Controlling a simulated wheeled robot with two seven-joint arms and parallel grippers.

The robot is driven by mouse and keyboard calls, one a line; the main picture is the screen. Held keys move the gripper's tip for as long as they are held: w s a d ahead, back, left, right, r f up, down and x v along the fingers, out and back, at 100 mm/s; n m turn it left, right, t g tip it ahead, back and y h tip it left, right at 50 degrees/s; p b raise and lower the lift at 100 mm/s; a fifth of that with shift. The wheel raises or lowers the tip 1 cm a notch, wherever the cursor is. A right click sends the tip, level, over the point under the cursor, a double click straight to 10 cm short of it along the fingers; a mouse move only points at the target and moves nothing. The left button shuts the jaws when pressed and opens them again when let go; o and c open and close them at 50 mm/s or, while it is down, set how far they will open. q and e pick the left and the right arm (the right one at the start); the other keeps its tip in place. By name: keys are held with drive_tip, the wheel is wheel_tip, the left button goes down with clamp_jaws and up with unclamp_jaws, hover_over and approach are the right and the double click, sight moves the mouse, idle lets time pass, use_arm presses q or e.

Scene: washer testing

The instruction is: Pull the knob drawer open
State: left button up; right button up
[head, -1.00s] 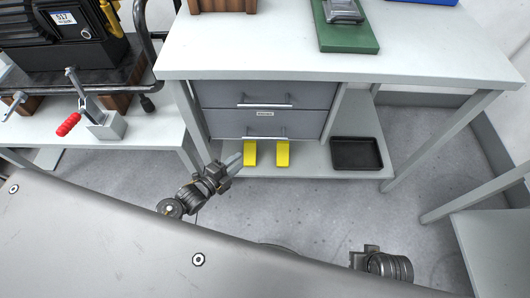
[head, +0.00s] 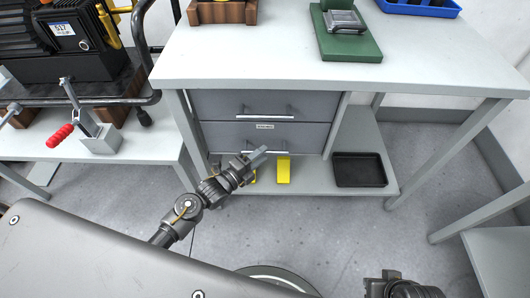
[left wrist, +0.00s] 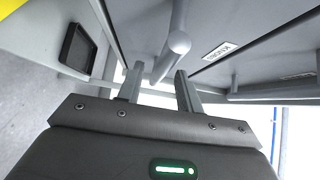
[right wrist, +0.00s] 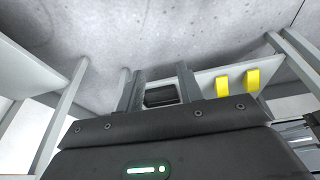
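The lower grey drawer (head: 222,136) under the bench bears a small label (head: 265,127); in the left wrist view the label (left wrist: 222,48) appears to read KNOBS, upside down. The drawer looks closed. Its bar handle (head: 280,151) is partly hidden by my left gripper (head: 262,155), which is in front of it. In the left wrist view the handle's rounded end (left wrist: 179,42) lies just beyond my open fingers (left wrist: 158,78), lined up with the gap. I cannot tell whether they touch it. My right gripper (right wrist: 158,88) is open and empty, low at the right.
The upper drawer (head: 225,102), with its own handle (head: 265,117), is closed above. Yellow blocks (head: 284,170) and a black tray (head: 358,170) are on the low shelf. A bench leg (head: 187,132) stands left of the drawers. Floor in front is clear.

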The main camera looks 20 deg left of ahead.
use_arm(q)
drive_tip(key=shift+x, duration=1.25)
clamp_jaws()
